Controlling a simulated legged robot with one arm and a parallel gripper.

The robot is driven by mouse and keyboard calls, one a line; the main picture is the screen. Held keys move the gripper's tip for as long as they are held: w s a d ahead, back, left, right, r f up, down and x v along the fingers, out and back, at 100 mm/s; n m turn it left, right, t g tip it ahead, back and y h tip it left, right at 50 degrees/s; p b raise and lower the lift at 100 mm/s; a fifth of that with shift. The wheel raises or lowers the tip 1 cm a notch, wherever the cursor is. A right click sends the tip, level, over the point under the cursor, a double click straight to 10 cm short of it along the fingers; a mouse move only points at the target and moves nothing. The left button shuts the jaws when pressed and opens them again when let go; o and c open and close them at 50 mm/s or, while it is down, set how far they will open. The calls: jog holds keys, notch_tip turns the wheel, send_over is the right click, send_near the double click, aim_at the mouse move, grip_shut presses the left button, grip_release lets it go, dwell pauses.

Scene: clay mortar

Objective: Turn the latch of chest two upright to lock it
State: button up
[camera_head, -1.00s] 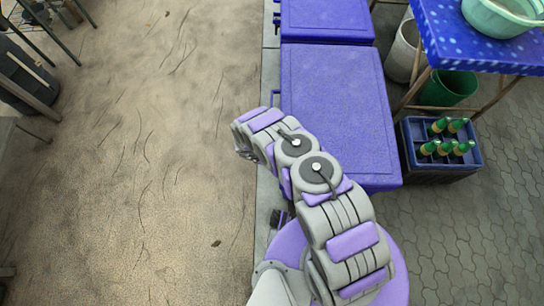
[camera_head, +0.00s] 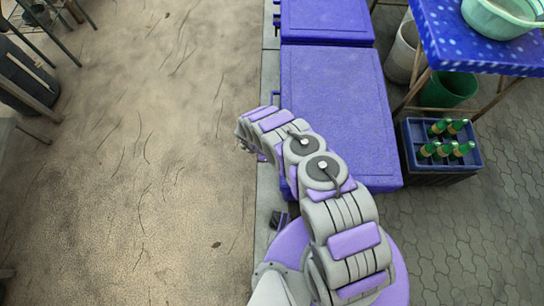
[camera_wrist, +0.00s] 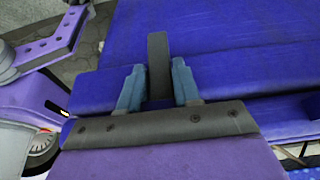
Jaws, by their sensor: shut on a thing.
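In the wrist view, my gripper (camera_wrist: 158,76) has its two blue-grey fingers on either side of a dark grey bar-shaped latch (camera_wrist: 158,52). The jaws are shut on the latch, which points straight up in that picture against the front of a blue chest (camera_wrist: 235,52). The latch's lower end is hidden behind the fingers and the gripper body. In the head view, the near blue chest (camera_head: 340,100) is closed, and my arm reaches along its left side. The latch and fingertips are hidden there. I cannot tell from a label which chest is chest two.
Another closed blue chest (camera_head: 328,20) stands just beyond the near one. To the right are a crate with several green bottles (camera_head: 440,168), a green bucket (camera_head: 448,90) and a table with a blue spotted cloth (camera_head: 480,50). The sandy ground (camera_head: 130,160) on the left is mostly clear.

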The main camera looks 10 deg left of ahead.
jog(key=shift+w+d, duration=0.15)
jog(key=o, duration=1)
jog(key=shift+c, duration=0.2)
jog(key=p+v, duration=0.5)
jog(key=v, duration=1.2)
jog(key=shift+p, duration=0.35)
jog(key=shift+r, duration=0.2)
